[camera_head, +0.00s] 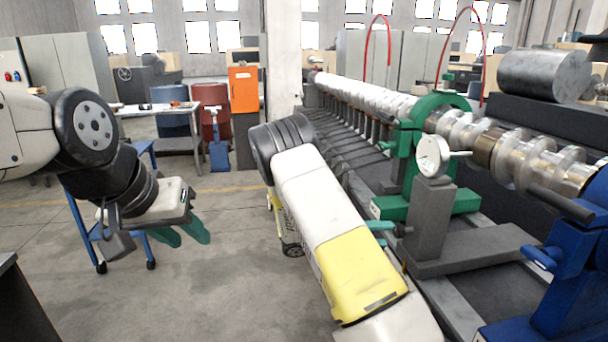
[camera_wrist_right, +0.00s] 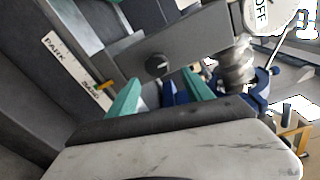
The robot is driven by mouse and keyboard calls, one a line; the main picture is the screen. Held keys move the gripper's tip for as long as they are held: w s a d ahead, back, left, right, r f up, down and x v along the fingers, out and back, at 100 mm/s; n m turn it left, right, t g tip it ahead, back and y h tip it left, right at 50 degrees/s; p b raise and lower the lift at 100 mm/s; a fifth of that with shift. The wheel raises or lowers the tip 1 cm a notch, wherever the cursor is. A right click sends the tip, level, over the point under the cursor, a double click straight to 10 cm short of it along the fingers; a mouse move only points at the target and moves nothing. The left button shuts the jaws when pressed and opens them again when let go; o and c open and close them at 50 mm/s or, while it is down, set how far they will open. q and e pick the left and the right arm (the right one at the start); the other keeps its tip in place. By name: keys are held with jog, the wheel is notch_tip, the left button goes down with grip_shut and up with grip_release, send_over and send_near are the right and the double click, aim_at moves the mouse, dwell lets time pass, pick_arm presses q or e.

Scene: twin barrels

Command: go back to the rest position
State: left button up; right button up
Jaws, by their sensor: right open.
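My left gripper (camera_head: 184,234) has teal fingers that hang down and stand a little apart, with nothing between them. It is over the open floor at the left of the head view. My right arm rises from the bottom middle of the head view, and its gripper is hidden there. In the right wrist view my right gripper (camera_wrist_right: 160,95) is open, its teal fingers wide apart and nothing held. A grey bar with a black knob (camera_wrist_right: 157,66) lies beyond the fingertips. I cannot tell whether they touch it.
A long machine with a shiny shaft (camera_head: 530,160), green stand (camera_head: 405,150) and blue stand (camera_head: 560,270) fills the right. A blue trolley frame (camera_head: 85,225) stands near my left arm.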

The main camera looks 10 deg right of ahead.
jog(key=s+a+r+m+g+y, duration=0.15)
jog(key=s+r+m+y, duration=0.25)
jog(key=s+m+y, duration=0.4)
jog(key=s+a+r+m+g+y, duration=0.1)
jog(key=s+a+r+m+y, duration=0.2)
jog(key=s+m, duration=0.45)
jog(key=s+a+r+m+t+y, duration=0.4)
jog(key=r+m, duration=0.3)
jog(key=m, duration=0.2)
jog(key=s+a+r+m+t+y, duration=0.4)
jog(key=a+r+m, duration=0.2)
jog(key=r+m, duration=0.1)
jog(key=shift+s+a+m+y, duration=0.3)
jog(key=shift+s+m, duration=0.1)
jog(key=shift+m, duration=0.45)
